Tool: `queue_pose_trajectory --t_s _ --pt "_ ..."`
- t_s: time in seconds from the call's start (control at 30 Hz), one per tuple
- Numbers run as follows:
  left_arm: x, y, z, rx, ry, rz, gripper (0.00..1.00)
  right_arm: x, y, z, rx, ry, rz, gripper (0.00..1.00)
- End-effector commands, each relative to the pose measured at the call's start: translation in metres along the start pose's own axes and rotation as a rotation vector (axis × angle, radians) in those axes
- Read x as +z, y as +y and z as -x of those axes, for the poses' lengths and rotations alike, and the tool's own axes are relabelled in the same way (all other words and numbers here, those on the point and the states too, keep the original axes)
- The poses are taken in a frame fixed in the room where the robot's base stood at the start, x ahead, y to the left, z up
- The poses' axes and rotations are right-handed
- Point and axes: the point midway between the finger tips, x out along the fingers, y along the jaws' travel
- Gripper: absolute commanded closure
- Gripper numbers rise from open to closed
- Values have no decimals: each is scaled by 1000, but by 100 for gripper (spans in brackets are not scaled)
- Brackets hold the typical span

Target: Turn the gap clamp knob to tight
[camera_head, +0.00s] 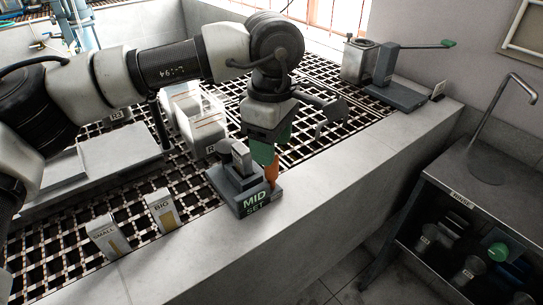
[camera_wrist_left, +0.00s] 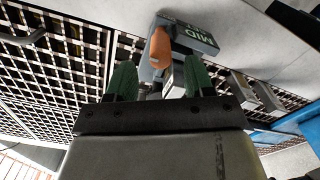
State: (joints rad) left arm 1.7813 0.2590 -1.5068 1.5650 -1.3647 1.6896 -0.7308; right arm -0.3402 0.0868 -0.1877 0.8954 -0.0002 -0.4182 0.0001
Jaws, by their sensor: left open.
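The grey clamp block (camera_head: 238,186) stands on the ledge edge by the grating, its front label reading "MID SET". An upright grey piece rises from its top. Its orange knob (camera_head: 271,168) stands at the block's right side; it also shows in the wrist view (camera_wrist_left: 160,46). My left gripper (camera_head: 266,146) points down right above the knob, with green fingers. In the wrist view the left gripper (camera_wrist_left: 160,80) has its fingers spread apart, and the knob lies beyond the tips, roughly between them. Contact cannot be told. My right gripper is not in view.
Plates labelled SMALL (camera_head: 108,238) and BIG (camera_head: 163,213) stand left of the block. White containers (camera_head: 200,125) sit behind it on the grating. A lever device (camera_head: 395,75) stands at the back right. A metal shelf unit (camera_head: 470,205) is at right. The ledge (camera_head: 330,180) right of the block is clear.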

Motion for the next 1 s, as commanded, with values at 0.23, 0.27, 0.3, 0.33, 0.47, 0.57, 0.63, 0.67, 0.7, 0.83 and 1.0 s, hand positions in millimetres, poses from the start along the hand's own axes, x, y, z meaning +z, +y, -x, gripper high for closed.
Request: queue_pose_trajectory --t_s 0.23,0.27,0.3,0.33,0.47,0.57,0.63,0.67,0.7,0.83,1.0 --pt "1 0 48 2 0 0 47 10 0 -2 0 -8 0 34" --pt "1 0 51 2 1 0 47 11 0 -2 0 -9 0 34" --pt "0 0 55 1 1 0 47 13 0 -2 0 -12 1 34" --pt "0 0 58 1 0 0 47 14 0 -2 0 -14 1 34" --pt "0 0 64 -1 0 -1 47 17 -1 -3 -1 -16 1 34" --pt "0 0 65 -1 0 -1 47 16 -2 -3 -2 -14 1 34" --pt "0 0 64 -1 0 -1 47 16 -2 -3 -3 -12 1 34" --pt "0 0 64 -1 0 -1 47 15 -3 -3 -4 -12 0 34" --pt "0 0 64 -1 0 -1 47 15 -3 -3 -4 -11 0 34" --pt "0 0 72 0 0 -1 47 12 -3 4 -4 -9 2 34" --pt "0 0 118 1 0 -1 47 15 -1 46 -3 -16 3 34"
